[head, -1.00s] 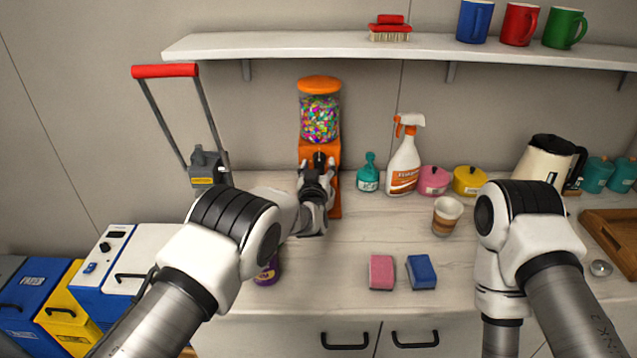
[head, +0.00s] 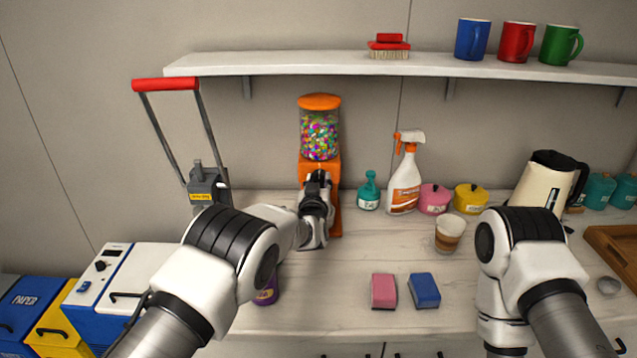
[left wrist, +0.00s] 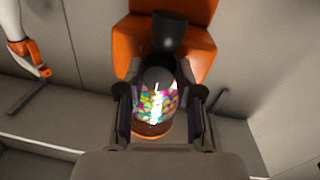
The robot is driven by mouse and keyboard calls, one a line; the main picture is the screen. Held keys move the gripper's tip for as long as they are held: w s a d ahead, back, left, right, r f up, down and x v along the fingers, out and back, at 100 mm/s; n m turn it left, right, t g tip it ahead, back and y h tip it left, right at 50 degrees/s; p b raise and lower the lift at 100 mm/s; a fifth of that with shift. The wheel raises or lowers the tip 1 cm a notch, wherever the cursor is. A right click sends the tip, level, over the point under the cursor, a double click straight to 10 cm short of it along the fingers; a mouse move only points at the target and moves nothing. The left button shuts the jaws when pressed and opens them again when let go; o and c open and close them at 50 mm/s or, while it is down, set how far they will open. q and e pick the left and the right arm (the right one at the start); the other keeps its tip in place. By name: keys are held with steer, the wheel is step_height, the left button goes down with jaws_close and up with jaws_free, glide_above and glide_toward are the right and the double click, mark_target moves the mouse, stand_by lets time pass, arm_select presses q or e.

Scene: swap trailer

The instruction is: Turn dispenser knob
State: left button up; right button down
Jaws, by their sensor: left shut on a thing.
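The orange candy dispenser (head: 320,102), with a clear globe of colourful candies (head: 320,135), stands upright on the counter against the wall. My left gripper (head: 318,180) is at the front of its orange body, below the globe. In the left wrist view the dispenser appears upside down, with the orange body (left wrist: 195,45) at the top and the candies (left wrist: 155,106) lower. There my left gripper (left wrist: 158,95) is shut on a grey rounded knob (left wrist: 158,76) between its fingers. The knob is hidden by the gripper in the head view. My right gripper is out of view.
A teal bottle (head: 368,192), a spray bottle (head: 405,180) and pink (head: 434,200) and yellow (head: 470,199) pots stand right of the dispenser. A cup (head: 449,235) and two sponges (head: 384,291) are nearer. A purple container (head: 267,292) is partly behind my left arm.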

arm_select(q)
steer(key=m+b, duration=0.1)
steer(key=m, duration=0.3)
steer(key=shift+r+b, duration=0.1)
steer(key=shift+b, duration=0.25)
steer(key=shift+m+g+p, duration=0.3)
steer(key=shift+m+p, duration=0.35)
steer(key=shift+m, duration=0.45)
steer(key=o, duration=1.2)
steer(key=shift+c, duration=0.2)
steer(key=shift+w, duration=0.1)
